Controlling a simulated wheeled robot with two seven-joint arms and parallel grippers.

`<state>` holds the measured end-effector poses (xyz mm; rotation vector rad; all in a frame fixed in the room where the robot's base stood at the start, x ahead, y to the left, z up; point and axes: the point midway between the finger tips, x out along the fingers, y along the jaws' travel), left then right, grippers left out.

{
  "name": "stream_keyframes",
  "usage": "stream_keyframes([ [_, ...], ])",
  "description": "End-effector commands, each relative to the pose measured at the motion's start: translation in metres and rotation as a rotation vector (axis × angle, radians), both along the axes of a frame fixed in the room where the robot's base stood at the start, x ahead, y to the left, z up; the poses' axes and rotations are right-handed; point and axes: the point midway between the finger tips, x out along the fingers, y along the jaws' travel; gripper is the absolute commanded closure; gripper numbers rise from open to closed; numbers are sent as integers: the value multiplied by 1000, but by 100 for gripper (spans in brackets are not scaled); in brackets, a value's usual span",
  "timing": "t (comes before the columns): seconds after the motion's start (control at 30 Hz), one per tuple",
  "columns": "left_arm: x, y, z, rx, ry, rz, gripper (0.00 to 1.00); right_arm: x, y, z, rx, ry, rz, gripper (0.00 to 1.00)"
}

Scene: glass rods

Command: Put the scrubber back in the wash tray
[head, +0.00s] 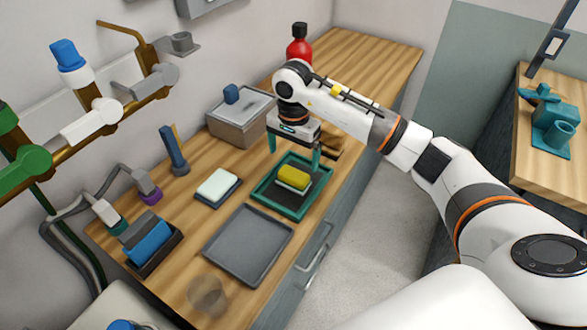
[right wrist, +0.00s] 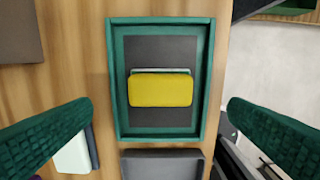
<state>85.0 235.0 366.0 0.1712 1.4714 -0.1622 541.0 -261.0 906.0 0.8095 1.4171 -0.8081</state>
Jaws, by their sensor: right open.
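A yellow block with a pale layer under it, which looks like the scrubber (head: 293,177), lies inside a green-rimmed tray (head: 262,196) with a dark floor. In the right wrist view the scrubber (right wrist: 160,91) is near the middle of the green tray (right wrist: 113,75), its long side across it. My right gripper (head: 294,157) is open and empty above the tray, fingers pointing down. In the right wrist view its green fingers (right wrist: 160,112) are spread wide to either side of the scrubber, not touching it. Which tray is the wash tray cannot be told. My left gripper is not in view.
An empty grey tray (head: 247,246) lies in front of the green tray. A white block (head: 217,184) on a dark dish is to the left. A lidded grey box (head: 238,131) and a red bottle (head: 299,46) stand behind. A blue block in a dark holder (head: 148,243) sits front left.

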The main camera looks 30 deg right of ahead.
Motion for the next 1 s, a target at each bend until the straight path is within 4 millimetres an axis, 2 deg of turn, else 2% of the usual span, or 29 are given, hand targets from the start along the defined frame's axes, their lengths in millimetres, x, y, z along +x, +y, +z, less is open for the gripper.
stream_keyframes([
  [0.1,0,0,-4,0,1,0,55,1,0,19,-1,-4,-1,2],
  [0.3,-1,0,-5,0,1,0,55,0,0,34,0,0,0,2],
  [1.0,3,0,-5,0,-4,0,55,0,0,35,0,1,0,2],
])
